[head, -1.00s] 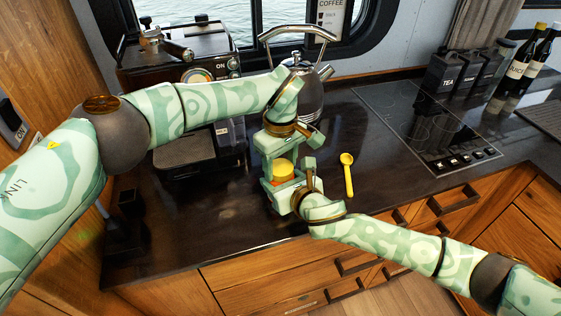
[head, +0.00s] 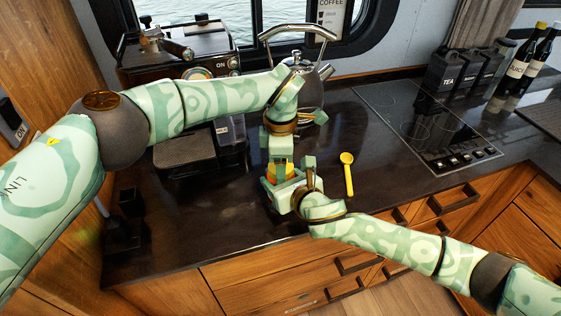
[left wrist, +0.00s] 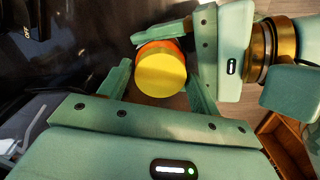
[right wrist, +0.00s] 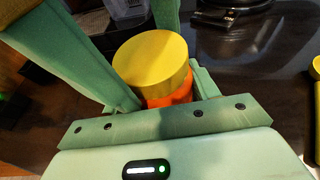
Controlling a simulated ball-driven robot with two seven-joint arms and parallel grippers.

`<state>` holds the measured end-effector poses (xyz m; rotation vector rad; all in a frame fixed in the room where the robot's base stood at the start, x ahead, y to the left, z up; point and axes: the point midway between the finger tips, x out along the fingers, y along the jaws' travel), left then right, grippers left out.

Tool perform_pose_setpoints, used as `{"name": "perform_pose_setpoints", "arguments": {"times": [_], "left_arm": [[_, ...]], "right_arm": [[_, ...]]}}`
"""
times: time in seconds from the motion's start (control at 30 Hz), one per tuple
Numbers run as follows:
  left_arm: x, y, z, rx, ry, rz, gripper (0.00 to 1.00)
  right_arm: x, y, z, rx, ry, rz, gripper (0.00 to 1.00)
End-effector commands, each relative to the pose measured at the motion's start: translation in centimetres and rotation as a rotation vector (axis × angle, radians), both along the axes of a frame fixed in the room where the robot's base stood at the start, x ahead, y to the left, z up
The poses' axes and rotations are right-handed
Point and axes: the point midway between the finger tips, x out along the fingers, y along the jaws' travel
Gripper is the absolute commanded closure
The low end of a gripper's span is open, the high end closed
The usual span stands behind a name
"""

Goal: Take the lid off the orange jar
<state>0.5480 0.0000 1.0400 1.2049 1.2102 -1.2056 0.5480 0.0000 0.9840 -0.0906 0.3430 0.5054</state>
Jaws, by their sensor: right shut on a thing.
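The orange jar (head: 271,177) is upright with its round yellow lid (right wrist: 150,60) seated on top. A band of orange jar body (right wrist: 174,97) shows under the lid in the right wrist view; the lower part is hidden. My right gripper (head: 284,186) is shut on the jar body from the near side. My left gripper (left wrist: 160,75) comes down from above with its fingers on either side of the lid (left wrist: 160,72). They look open, with small gaps between the fingers and the lid.
A yellow spoon (head: 347,172) lies on the dark counter (head: 230,225) right of the jar. A cooktop (head: 425,120) lies to the right.

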Motion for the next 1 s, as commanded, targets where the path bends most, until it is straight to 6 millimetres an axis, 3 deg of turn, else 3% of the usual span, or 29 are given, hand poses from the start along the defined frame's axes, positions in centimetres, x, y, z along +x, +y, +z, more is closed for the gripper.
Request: {"name": "perform_pose_setpoints", "arguments": {"times": [0.47, 0.87, 1.0], "left_arm": [[-0.2, -0.1, 0.1, -0.001, 0.007, -0.003, 0.25], [-0.1, -0.1, 4.6, -0.001, 0.004, -0.012, 0.28], [0.0, -0.1, 5.8, -0.001, 0.001, -0.159, 0.28]], "right_arm": [[0.1, -0.1, -0.1, -0.001, 0.002, -0.003, 1.00], [0.0, -0.1, -0.1, -0.002, 0.002, -0.002, 1.00], [0.0, 0.0, -0.1, -0.001, 0.002, -0.001, 1.00]]}}
